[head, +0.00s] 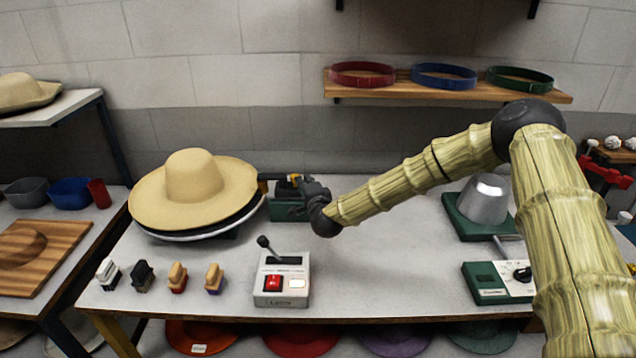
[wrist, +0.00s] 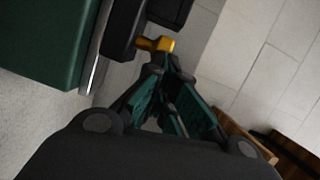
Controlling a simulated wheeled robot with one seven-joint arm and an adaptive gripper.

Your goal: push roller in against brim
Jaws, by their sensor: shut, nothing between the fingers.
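A straw-coloured hat (head: 192,182) with a wide brim lies on a dark round plate with a pale rim on the table. Right of the brim stands the roller unit, with a green base (head: 287,210) and a dark upper part (head: 284,189). A yellow-orange piece of it reaches toward the brim edge; I cannot tell whether the roller touches the brim. My gripper (head: 300,181) is shut and empty at the unit's right side. In the wrist view, its closed fingertips (wrist: 169,66) are at a yellow knob (wrist: 155,44) on the black part; contact is unclear. The green base (wrist: 40,40) is at upper left.
A control box (head: 283,279) with a lever, a red button and a lit button stands in front. Several brushes (head: 178,278) stand at front left. A green machine with a metal dome (head: 486,196) is at right. Hat bands lie on a wall shelf (head: 450,90). The table between is clear.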

